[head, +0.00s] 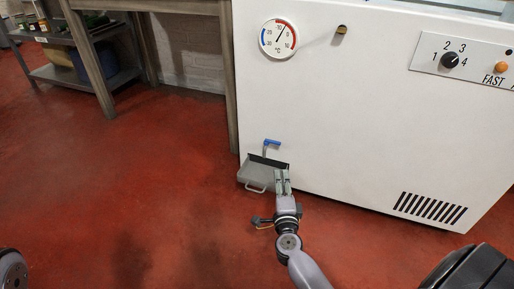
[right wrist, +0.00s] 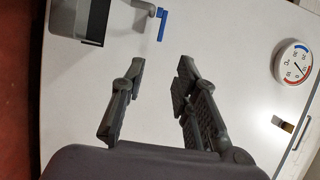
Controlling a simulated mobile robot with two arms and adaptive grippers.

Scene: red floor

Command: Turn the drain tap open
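The drain tap (head: 265,149) sticks out low on the front of a white freezer. It has a grey pipe and a blue lever handle (head: 272,142). The blue handle also shows in the right wrist view (right wrist: 162,23), at the top, ahead of the fingers. My right gripper (head: 282,172) is just below and to the right of the tap. In the right wrist view its two fingers (right wrist: 160,72) are apart with nothing between them, and the handle is clear of the fingertips. My left gripper is out of view.
A grey tray (head: 254,176) with a dark edge sits below the tap, close beside my right gripper. The white freezer (head: 350,120) carries a dial thermometer (head: 278,38), a knob (head: 450,60) and a vent (head: 430,209). A workbench leg (head: 228,80) stands left. Red floor (head: 150,200) is open at left.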

